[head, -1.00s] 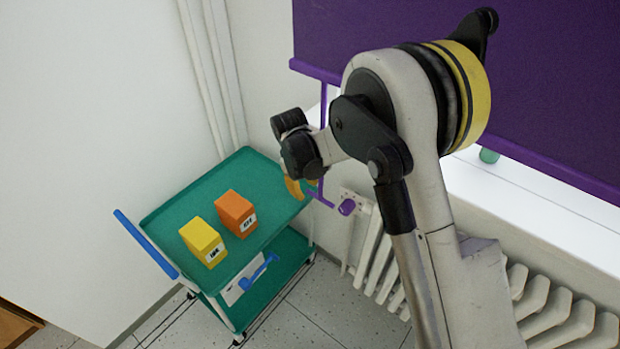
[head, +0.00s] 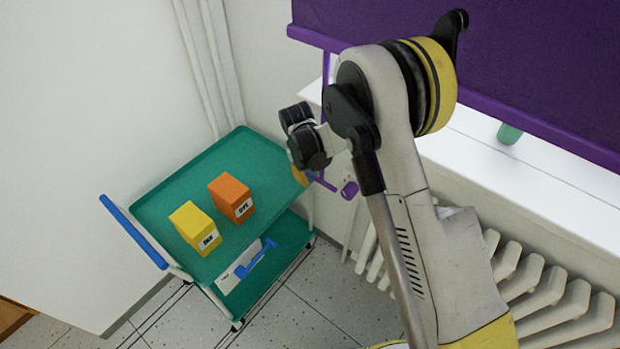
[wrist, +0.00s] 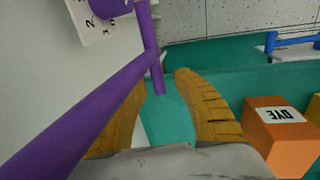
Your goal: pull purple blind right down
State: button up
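The purple blind (head: 520,60) hangs over the window at the upper right in the head view, its bottom bar (head: 470,97) above the white sill. A thin purple crank rod hangs at its left end, with a bent lower part and a purple knob (head: 349,190). In the wrist view the purple rod (wrist: 75,120) runs from the lower left across the left finger, and a shorter arm of the crank ends near the fingertips. My gripper (wrist: 158,82) is open, its two orange fingers apart. In the head view my wrist mostly hides the fingers. I cannot tell whether they touch the rod.
A green cart (head: 160,205) with a blue handle stands to the left, carrying a yellow box (head: 195,228) and an orange box (head: 231,197). The orange box is close right of my fingers in the wrist view. A white radiator (head: 540,285) stands below the sill.

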jog(key=shift+f, duration=0.2)
grip_shut()
notch_tip(320, 180, down, 14)
jog(key=shift+r, duration=0.15)
grip_release()
jog(key=shift+r, duration=0.1)
